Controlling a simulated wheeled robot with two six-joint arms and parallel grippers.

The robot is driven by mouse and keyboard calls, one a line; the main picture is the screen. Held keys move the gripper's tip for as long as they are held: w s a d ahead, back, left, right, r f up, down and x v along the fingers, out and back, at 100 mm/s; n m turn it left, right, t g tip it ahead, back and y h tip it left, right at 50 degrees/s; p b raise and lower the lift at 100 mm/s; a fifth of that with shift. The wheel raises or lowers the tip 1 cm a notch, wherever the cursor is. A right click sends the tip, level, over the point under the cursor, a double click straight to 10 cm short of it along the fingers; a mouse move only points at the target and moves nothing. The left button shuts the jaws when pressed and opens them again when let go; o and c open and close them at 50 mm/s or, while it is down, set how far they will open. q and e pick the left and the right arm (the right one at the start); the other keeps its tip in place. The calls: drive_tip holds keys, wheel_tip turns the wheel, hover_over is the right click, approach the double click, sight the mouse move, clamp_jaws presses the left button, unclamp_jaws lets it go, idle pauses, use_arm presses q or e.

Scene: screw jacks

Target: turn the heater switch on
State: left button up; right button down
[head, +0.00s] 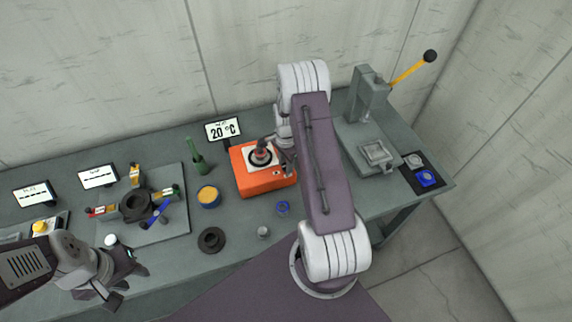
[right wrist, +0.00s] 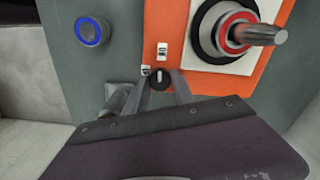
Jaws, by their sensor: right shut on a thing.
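The heater is an orange box (head: 262,182) in the middle of the table, with a white top plate and a dark round part; it also fills the top right of the right wrist view (right wrist: 210,85). The heater switch, a small black knob (right wrist: 159,77) with a light mark, is at the box's edge between the fingers of my right gripper (right wrist: 160,86), which is shut on it. In the head view my right arm hides much of that gripper. My left gripper (head: 125,279) is open and empty over the table's front left.
A display (head: 222,129) behind the heater reads 20 °C. A green bottle (head: 198,163), a yellow-topped pot (head: 208,196), a black ring (head: 211,240) and a blue-ringed piece (head: 283,208) stand around the heater. A grey press (head: 368,100) with a yellow lever stands at right.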

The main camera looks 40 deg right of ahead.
drive_tip(key=shift+r+m, duration=0.1)
drive_tip(key=shift+m, duration=0.6)
drive_tip(key=c, duration=1.1)
unclamp_jaws()
drive_tip(key=shift+o, duration=0.2)
wheel_tip(320, 180, up, 9)
drive_tip(key=b, duration=0.2)
drive_tip(key=shift+b, duration=0.35)
